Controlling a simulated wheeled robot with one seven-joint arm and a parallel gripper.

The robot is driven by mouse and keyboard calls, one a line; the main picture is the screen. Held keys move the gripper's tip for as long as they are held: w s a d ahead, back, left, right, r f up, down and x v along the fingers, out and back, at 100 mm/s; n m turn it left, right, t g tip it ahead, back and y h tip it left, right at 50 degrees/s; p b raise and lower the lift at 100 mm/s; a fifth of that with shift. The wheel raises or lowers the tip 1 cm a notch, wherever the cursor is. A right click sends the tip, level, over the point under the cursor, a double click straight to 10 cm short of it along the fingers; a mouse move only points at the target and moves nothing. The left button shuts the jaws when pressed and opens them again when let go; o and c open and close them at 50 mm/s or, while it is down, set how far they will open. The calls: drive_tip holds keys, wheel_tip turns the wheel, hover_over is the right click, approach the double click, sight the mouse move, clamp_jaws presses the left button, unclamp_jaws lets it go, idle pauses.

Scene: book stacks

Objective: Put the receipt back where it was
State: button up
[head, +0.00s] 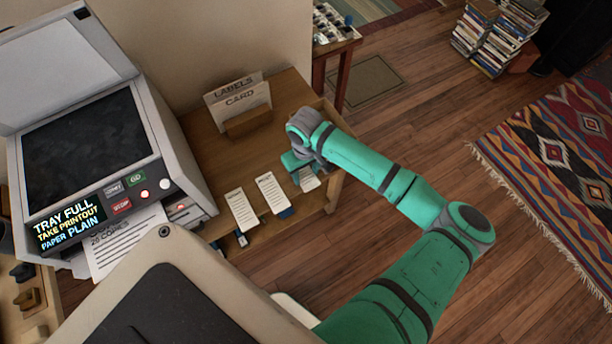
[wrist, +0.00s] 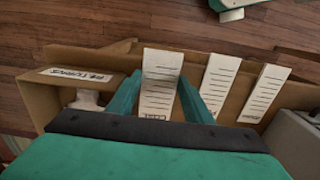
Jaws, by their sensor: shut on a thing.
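A white receipt (wrist: 160,82) with printed lines stands between the two fingers of my gripper (wrist: 160,98) in the wrist view. The gripper is shut on it. In the head view my gripper (head: 303,166) is at the right end of the wooden table, with the receipt (head: 308,181) partly showing below it. Two similar paper slips stand beside it in a row along the table edge: one (wrist: 217,84) close by and one (wrist: 264,94) farther off. Whether the held receipt's lower end touches anything is hidden by my gripper.
A wooden compartment with a label reading "RETURNS" (wrist: 82,75) is left of the held receipt in the wrist view. A copier (head: 90,120) with a printout in its tray stands left. A card holder (head: 240,105) is at the back of the wooden table (head: 190,150). Open floor lies right.

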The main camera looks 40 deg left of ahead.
sight(306, 178)
drive_tip(key=shift+d+f, duration=0.1)
drive_tip(key=shift+f, duration=1.3)
drive_tip(key=shift+s+f, duration=0.15)
drive_tip(key=o, duration=1.1)
wheel_tip(306, 178, up, 12)
drive_tip(key=shift+r, duration=0.2)
